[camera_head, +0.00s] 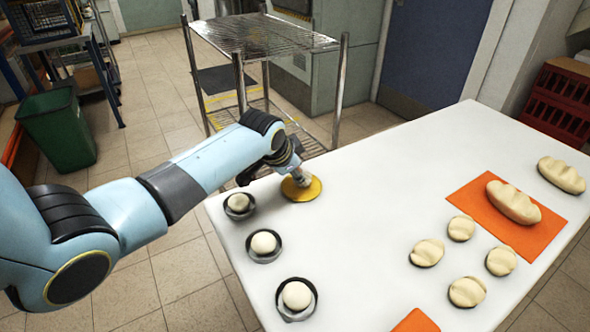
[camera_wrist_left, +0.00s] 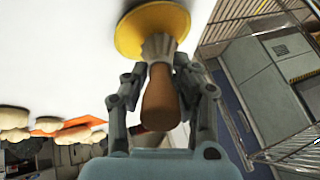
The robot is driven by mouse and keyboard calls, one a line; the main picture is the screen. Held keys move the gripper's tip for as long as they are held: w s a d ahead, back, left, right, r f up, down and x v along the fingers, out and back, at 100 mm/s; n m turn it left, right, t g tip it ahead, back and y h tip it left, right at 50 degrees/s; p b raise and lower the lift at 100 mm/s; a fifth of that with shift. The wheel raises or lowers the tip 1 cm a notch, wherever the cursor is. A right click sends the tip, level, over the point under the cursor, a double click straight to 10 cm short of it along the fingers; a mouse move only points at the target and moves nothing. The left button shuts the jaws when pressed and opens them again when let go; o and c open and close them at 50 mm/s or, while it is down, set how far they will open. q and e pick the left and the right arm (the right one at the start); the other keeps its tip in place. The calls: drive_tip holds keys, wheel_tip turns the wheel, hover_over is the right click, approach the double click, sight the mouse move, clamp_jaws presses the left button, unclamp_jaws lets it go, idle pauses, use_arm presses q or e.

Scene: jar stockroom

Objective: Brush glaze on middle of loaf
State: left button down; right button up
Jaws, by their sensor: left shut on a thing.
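My left gripper (camera_head: 288,163) is over the far left edge of the white table. In the left wrist view, my left gripper (camera_wrist_left: 158,74) is shut on a brush (camera_wrist_left: 160,105) with a brown handle and a pale head. The brush head meets the yellow glaze dish (camera_head: 311,191), which also shows in the left wrist view (camera_wrist_left: 127,36); whether it touches the glaze is hard to tell. A pale loaf (camera_head: 513,203) with several humps lies on an orange mat (camera_head: 469,196) at the right. My right gripper is not in view.
Another loaf (camera_head: 561,175) lies beyond the mat. Several dough pieces (camera_head: 467,291) lie in front of it. Dark tins with dough balls (camera_head: 265,243) line the left table edge. The table's middle (camera_head: 370,195) is clear. A wire rack (camera_head: 262,38) stands behind.

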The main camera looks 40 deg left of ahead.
use_arm(q)
drive_tip(key=shift+f+b, duration=0.35)
drive_tip(key=shift+f, duration=0.25)
idle(0.3)
drive_tip(key=shift+f, duration=0.1)
idle(1.3)
wheel_tip(320, 180, up, 7)
drive_tip(key=p, duration=0.8)
idle(0.5)
